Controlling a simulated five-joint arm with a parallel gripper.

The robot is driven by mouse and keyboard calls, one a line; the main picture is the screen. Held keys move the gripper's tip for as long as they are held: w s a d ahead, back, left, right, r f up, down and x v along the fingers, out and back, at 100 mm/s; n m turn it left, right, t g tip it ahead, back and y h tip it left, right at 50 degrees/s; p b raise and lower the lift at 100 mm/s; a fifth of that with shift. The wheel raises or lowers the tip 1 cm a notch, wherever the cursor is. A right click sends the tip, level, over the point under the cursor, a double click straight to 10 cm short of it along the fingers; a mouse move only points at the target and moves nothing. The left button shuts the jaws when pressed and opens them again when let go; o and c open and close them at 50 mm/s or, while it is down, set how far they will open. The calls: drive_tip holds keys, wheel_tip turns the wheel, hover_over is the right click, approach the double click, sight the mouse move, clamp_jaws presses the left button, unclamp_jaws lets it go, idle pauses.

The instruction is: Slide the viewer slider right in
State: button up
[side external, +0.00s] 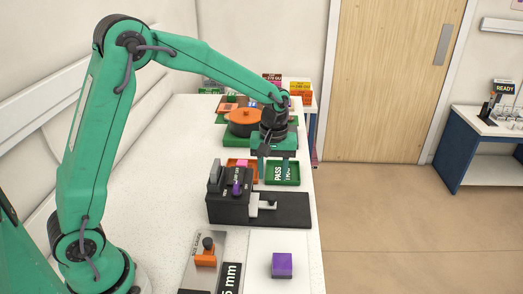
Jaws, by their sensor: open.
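A black viewer-like unit (228,208) stands on a dark base plate (294,210) in the middle of the white bench. A pale grey sliding piece (264,204) sticks out from its right side, with a gap of dark plate showing around it. I take this piece to be the viewer slider. A purple knob (237,188) and a grey upright part (215,174) are on top of the unit. My gripper (264,168) points down behind and above the slider, apart from it. Its jaws are open and seem empty; their far side is partly hidden.
Behind the unit are a green PASS tray (283,183), an orange tray with a pink block (242,163), and an orange lidded pot (243,121). The bench's right edge is close to the plate.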

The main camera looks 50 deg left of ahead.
sight(272, 197)
drive_tip(key=shift+f, duration=0.1)
drive_tip(key=shift+f, duration=3.8)
clamp_jaws()
